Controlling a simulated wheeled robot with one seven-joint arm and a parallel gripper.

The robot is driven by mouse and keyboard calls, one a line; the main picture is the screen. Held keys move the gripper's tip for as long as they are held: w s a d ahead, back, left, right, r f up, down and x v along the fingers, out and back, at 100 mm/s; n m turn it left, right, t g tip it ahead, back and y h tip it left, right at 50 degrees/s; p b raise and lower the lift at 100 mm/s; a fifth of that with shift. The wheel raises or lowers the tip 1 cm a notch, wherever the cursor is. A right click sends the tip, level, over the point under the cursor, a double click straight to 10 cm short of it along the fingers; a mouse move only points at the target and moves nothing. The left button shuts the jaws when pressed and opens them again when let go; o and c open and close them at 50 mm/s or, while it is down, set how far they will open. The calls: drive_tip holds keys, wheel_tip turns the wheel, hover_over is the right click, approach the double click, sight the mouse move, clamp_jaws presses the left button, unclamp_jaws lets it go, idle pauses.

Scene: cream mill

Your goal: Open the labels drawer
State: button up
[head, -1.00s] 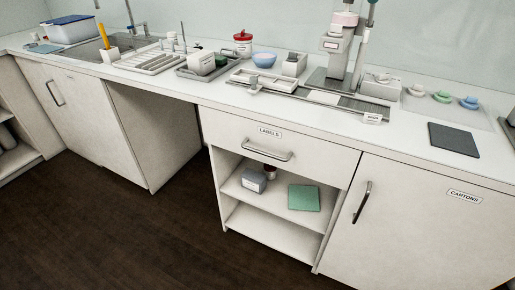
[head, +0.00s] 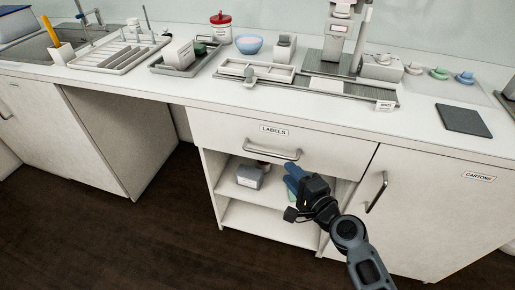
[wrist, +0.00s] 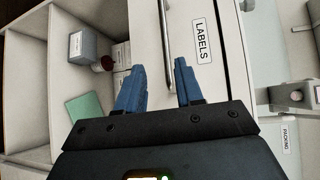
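The labels drawer (head: 238,136) is shut under the counter, with a LABELS tag (head: 274,130) and a grey bar handle (head: 273,151). My gripper (head: 291,178) is just below and in front of the handle's right end in the head view. In the wrist view my gripper (wrist: 160,80) has its two blue fingers apart, with nothing held between them. The handle (wrist: 166,45) runs up the picture ahead of the gap between the fingers. I cannot tell whether a finger touches it.
An open shelf under the drawer holds a grey box (head: 249,177) and a green pad (wrist: 88,110). The cartons cupboard (head: 430,205), with its upright handle (head: 377,192), stands shut at right. Counter items stand above the drawer. The dark floor in front is clear.

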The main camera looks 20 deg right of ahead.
sight(274, 156)
drive_tip(key=x, duration=0.6)
drive_tip(key=r+x, duration=0.1)
drive_tip(key=x, duration=0.2)
drive_tip(key=shift+w+a, duration=0.35)
clamp_jaws()
drive_tip(key=shift+f, duration=0.1)
